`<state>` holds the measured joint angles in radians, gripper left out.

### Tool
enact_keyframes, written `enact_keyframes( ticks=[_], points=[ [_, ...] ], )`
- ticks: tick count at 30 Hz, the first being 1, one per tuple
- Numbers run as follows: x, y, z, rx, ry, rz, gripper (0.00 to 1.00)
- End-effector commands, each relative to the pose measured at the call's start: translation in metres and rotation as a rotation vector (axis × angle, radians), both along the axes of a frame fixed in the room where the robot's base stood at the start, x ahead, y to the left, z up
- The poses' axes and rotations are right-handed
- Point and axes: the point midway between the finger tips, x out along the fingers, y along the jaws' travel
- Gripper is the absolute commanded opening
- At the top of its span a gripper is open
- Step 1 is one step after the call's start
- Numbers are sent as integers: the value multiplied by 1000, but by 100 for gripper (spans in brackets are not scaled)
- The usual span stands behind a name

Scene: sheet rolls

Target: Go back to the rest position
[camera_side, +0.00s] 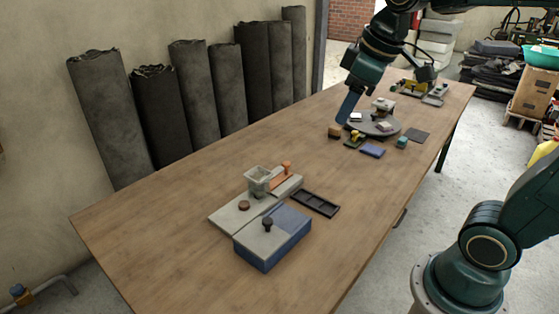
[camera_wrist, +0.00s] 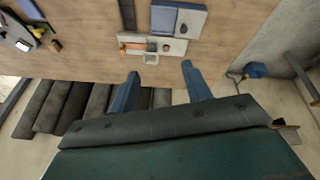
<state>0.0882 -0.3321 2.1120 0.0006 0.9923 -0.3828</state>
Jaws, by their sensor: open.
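My gripper (camera_side: 346,112) hangs above the far part of the wooden table (camera_side: 170,220), its blue fingers pointing down beside the round grey disc (camera_side: 390,132) in the side view. Whether the fingertips touch anything below cannot be told there. In the wrist view my gripper (camera_wrist: 160,70) shows two blue fingers spread apart with nothing between them. My arm is raised and reaches in from the upper right in the side view.
A blue box with a dark knob (camera_side: 272,245), a grey board (camera_side: 228,215), a clear square cup (camera_side: 258,181) and a black tray (camera_side: 315,203) stand nearer. Small blocks lie around the disc. Dark rolls (camera_side: 160,115) lean on the wall. The table's near left is clear.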

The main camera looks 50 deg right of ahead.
Motion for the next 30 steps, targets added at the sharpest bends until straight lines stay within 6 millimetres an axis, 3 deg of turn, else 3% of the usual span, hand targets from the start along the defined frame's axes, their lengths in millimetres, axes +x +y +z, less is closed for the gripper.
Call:
enact_keyframes(
  ticks=[9, 15, 21, 30],
  points=[
    [-69, 18, -21, 81, -78, -148, 49],
    [-99, 24, -39, 130, -113, -223, 49],
    [-112, 26, -48, 153, -128, -256, 49],
    [-113, 26, -49, 155, -128, -261, 49]
  ],
)
